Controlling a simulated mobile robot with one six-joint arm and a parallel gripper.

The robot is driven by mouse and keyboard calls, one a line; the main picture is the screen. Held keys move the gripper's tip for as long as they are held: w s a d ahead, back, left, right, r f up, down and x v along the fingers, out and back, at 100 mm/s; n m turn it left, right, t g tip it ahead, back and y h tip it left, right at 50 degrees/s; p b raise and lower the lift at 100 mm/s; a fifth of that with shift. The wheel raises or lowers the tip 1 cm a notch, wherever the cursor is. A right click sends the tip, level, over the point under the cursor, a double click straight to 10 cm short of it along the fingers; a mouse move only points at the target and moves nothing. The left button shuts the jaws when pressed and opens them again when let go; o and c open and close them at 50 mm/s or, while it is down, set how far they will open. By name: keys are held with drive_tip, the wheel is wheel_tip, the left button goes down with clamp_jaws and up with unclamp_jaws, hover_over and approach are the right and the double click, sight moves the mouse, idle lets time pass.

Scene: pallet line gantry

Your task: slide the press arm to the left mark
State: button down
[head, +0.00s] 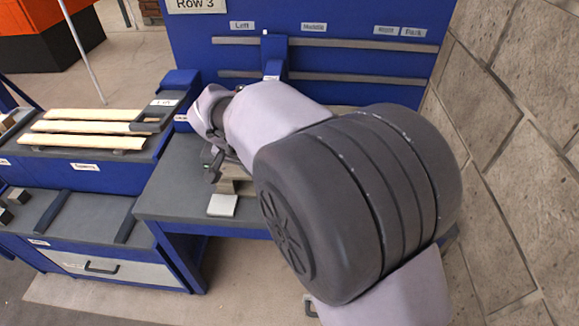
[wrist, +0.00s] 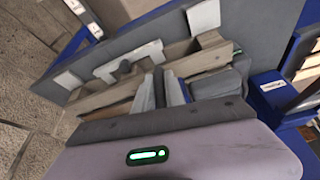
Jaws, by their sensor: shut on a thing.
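The press arm (head: 274,57) is a blue upright carriage on two grey rails (head: 350,43) of the blue back panel. It stands between the "Left" label (head: 242,26) and the "Middle" label (head: 314,27), nearer to "Left". My gripper (head: 212,168) is low in front of the panel, over the grey table. In the wrist view my gripper (wrist: 163,88) has its two pale fingers close together. It is shut on a part of the press arm, but the grasped part is mostly hidden. My own arm hides the lower press arm in the head view.
Wooden blocks and slats (wrist: 110,102) lie beneath the fingers on the grey table (head: 170,200). A white pad (head: 222,205) lies at the table's front. Pale planks (head: 85,127) lie on the left station. A stone wall (head: 525,130) bounds the right.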

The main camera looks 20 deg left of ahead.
drive_tip(key=a, duration=0.2)
drive_tip(key=s+a+p, duration=0.1)
drive_tip(key=a, duration=0.2)
drive_tip(key=shift+s+a+r, duration=0.1)
drive_tip(key=shift+s+a, duration=0.25)
drive_tip(key=shift+s, duration=0.05)
drive_tip(key=c, duration=1.4)
unclamp_jaws()
drive_tip(key=shift+a, duration=0.2)
drive_tip(key=shift+d, duration=0.1)
drive_tip(key=p+v, duration=0.5)
drive_tip(key=v, duration=1.2)
drive_tip(key=shift+s, duration=0.15)
drive_tip(key=shift+d+r, duration=0.1)
